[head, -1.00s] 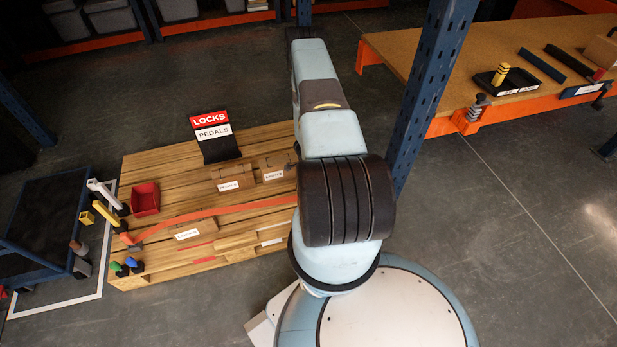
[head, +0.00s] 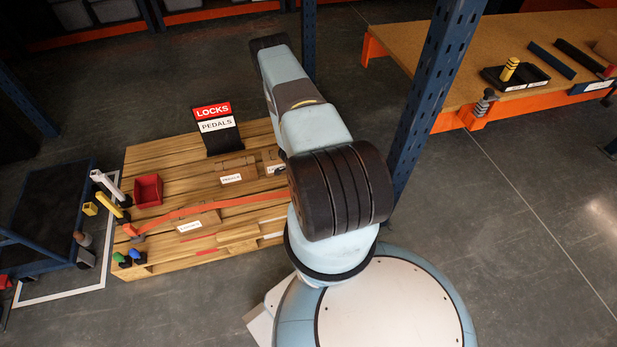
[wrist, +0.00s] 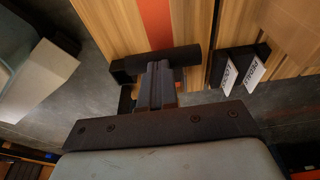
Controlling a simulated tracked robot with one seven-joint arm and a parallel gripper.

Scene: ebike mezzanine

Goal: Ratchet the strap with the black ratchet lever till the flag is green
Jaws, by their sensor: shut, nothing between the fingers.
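The orange strap (head: 235,203) runs across the wooden pallet (head: 165,175) over the boxes in the head view; its right end goes behind my arm. In the wrist view the strap (wrist: 156,22) leads down to a black bar (wrist: 180,60), which looks like the ratchet lever and lies crosswise. A dark block (wrist: 124,72) is at the bar's left end. My gripper (wrist: 159,70) is shut and empty, its fingertips at the bar's near side; I cannot tell whether they touch. My gripper is hidden in the head view. I cannot make out the flag in either view.
A LOCKS and PEDALS sign (head: 216,127) and a red bin (head: 148,190) stand on the pallet. White and yellow handled tools (head: 108,188) are at its left edge. A blue rack post (head: 432,90) rises close right of my arm, beside a workbench (head: 400,45).

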